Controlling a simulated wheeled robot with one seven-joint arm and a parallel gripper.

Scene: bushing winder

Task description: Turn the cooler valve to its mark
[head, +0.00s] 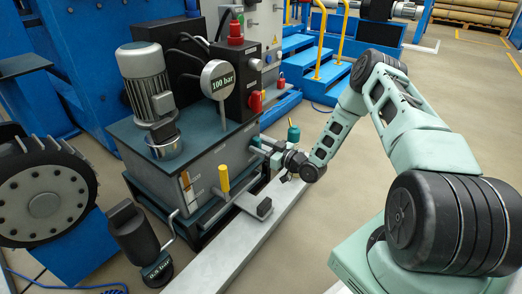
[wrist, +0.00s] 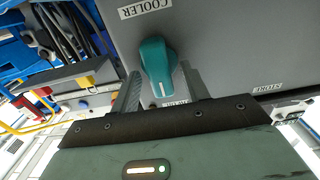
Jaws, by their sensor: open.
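The cooler valve knob (wrist: 156,68) is teal with a white pointer line on its lower end. It sits on a grey panel under an upside-down COOLER label (wrist: 146,8) in the wrist view. Its pointer end faces down in that picture, toward a small label (wrist: 175,102) partly hidden by my gripper. My gripper (wrist: 163,76) is open, with one finger on each side of the knob's lower part; I cannot tell whether they touch it.
A gauge marked 100 bar (head: 219,80) and a motor (head: 146,85) stand on the tank. A yellow-handled lever (head: 224,178) is in front of it. A hand pump (head: 138,235) stands at lower left. Another upside-down label (wrist: 267,88) is right of the knob.

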